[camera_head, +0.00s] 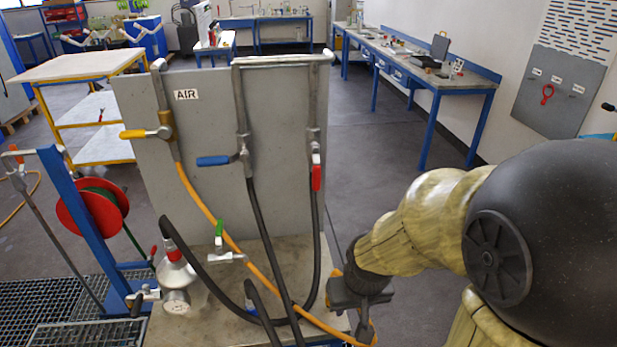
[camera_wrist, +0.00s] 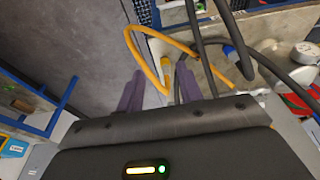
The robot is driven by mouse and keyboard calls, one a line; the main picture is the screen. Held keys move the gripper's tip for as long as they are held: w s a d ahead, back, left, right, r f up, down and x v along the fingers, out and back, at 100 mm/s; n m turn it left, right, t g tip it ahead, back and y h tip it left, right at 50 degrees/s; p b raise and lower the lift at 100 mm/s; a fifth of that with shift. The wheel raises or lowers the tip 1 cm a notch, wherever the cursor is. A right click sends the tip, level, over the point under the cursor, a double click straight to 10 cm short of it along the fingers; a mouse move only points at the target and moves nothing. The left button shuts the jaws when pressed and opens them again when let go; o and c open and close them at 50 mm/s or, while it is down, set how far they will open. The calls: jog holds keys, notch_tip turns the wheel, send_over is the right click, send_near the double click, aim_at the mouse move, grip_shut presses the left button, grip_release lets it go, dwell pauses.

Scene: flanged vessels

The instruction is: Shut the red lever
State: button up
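The red lever (camera_head: 316,176) sits on the valve of the right-hand pipe on the grey AIR panel. It points down, in line with the pipe and the black hose below. My gripper (camera_head: 362,318) is low at the right front corner of the panel's base, below and to the right of the lever and apart from it. In the wrist view my gripper (camera_wrist: 158,88) shows two purple fingers spread apart, with no object held. I cannot make out this lever in the wrist view.
The yellow lever (camera_head: 138,133) and blue lever (camera_head: 213,160) stand sideways on the panel (camera_head: 280,110). An orange hose (camera_head: 205,208) and black hoses (camera_head: 265,215) loop in front, near my gripper. A green-handled valve (camera_head: 219,230) stands below. Floor right of the panel is clear.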

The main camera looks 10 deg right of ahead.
aim_at(318, 177)
jog(key=shift+o, duration=0.7)
jog(key=w+d+r+n+t+y+b, duration=0.1)
jog(key=w+t, duration=0.6)
jog(key=w, duration=0.4)
jog(key=w+d+r+n+t+y+b, duration=0.1)
jog(key=w+d+r+t+y, duration=0.1)
jog(key=w+t, duration=0.6)
jog(key=w, duration=0.4)
jog(key=shift+w+d+r, duration=0.15)
jog(key=shift+r, duration=0.15)
jog(key=w+a+p, duration=0.1)
jog(key=w+p, duration=0.1)
jog(key=w, duration=0.3)
jog(key=w+a+p, duration=0.1)
jog(key=w, duration=0.4)
jog(key=w+a+p, duration=0.1)
jog(key=w+p, duration=0.1)
jog(key=w, duration=0.3)
jog(key=shift+w+r+p, duration=0.1)
jog(key=shift+w+p, duration=0.2)
jog(key=shift+w+a, duration=0.2)
jog(key=shift+w, duration=0.55)
jog(key=shift+c, duration=0.2)
